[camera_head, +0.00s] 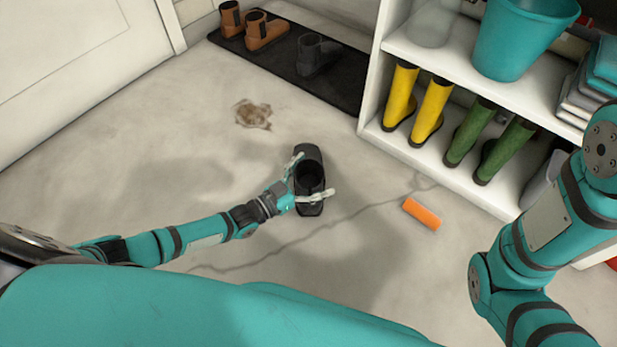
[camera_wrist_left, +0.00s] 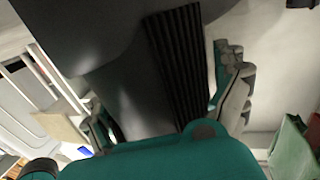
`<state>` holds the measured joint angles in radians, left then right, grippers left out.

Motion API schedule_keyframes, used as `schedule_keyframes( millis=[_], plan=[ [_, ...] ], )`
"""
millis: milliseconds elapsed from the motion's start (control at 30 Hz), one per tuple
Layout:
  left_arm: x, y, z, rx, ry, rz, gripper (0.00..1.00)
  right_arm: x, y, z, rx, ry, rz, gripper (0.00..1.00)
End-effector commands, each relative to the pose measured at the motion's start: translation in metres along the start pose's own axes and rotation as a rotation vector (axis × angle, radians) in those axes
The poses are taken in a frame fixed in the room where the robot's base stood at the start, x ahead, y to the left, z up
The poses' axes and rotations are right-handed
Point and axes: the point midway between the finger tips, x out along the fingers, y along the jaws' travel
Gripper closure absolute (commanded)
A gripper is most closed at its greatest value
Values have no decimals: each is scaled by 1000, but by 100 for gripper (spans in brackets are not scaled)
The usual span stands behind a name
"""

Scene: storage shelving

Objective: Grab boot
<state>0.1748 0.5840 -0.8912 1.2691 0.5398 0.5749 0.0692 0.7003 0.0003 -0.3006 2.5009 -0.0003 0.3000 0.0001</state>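A dark boot (camera_head: 309,174) stands on the floor in the middle of the head view, its round opening facing up. My left gripper (camera_head: 314,177) reaches it from the left, its fingers spread in a wide V, one at each side of the boot. In the left wrist view the boot (camera_wrist_left: 135,85) fills the middle, with a black ribbed strip on its side. The fingers flank it there; whether they touch it is unclear. My right arm shows at the right of the head view, but its gripper is out of frame.
A black mat (camera_head: 340,79) with brown boots (camera_head: 262,31) and a dark boot (camera_head: 318,55) lies at the back. A white shelf (camera_head: 440,155) at right holds yellow boots (camera_head: 432,110), green boots (camera_head: 470,131) and a teal bucket (camera_head: 520,40). An orange object (camera_head: 422,213) lies nearby.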

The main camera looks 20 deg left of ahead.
Motion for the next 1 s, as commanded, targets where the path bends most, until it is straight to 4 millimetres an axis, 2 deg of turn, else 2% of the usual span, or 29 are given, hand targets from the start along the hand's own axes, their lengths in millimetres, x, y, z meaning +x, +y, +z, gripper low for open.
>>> schedule_keyframes(
  millis=[67,567,1000],
  plan=[
    [0,0,0,0,0,0,14,0,0,0,0,0,0,0],
    [0,0,0,0,-1,0,80,0,0,0,0,0,0,0],
    [0,0,-4,1,3,-1,80,3,1,1,-1,-1,0,0]
  ],
)
